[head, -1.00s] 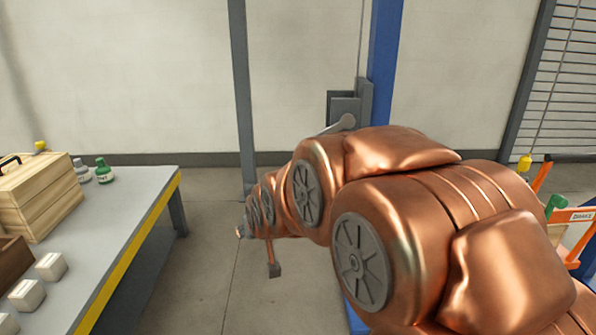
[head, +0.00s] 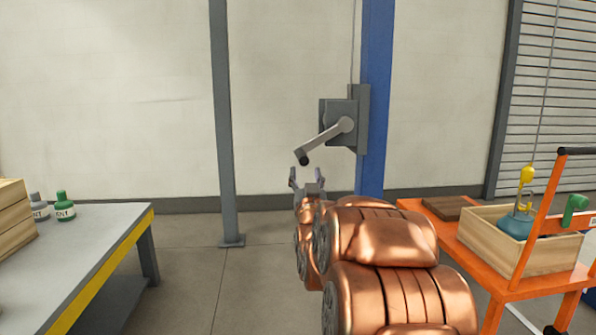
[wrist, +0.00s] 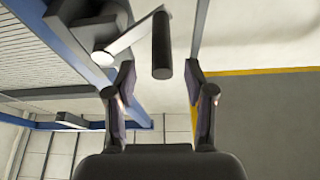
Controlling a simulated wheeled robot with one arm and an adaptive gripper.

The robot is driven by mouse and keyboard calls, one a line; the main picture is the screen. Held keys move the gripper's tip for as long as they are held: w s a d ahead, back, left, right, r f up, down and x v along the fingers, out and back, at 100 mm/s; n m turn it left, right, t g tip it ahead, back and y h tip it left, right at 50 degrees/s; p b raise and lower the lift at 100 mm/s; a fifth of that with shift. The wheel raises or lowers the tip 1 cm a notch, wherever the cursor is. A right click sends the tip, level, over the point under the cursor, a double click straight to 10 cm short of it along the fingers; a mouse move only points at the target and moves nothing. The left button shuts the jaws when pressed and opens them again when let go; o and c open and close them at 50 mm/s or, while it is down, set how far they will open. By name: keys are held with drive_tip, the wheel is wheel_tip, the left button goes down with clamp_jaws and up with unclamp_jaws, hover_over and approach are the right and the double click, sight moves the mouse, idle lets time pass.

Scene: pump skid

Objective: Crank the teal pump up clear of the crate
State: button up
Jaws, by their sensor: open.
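The teal pump (head: 515,224) sits low inside the light wooden crate (head: 560,250) on the orange cart. A yellow hook piece (head: 527,175) shows above a grey loop over the pump; I cannot tell if they are joined. The grey winch (head: 338,122) is on the blue post. Its crank arm (head: 326,139) slants down left to a dark handle grip (head: 302,158). My gripper (head: 307,178) is open and empty just below that grip. In the wrist view the black grip (wrist: 162,48) stands ahead of my open gripper (wrist: 160,80), roughly between the fingers, not clasped.
A grey bench (head: 95,250) with bottles (head: 64,206) is at left. A grey post (head: 222,120) stands left of the winch. The floor between is clear.

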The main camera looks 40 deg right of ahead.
sight(300, 149)
drive_tip(key=b+x, duration=0.1)
drive_tip(key=x, duration=0.4)
drive_tip(key=shift+w+a+f, duration=0.15)
drive_tip(key=shift+b+x, duration=0.6)
drive_tip(key=shift+x, duration=1.05)
drive_tip(key=shift+c, duration=0.5)
clamp_jaws()
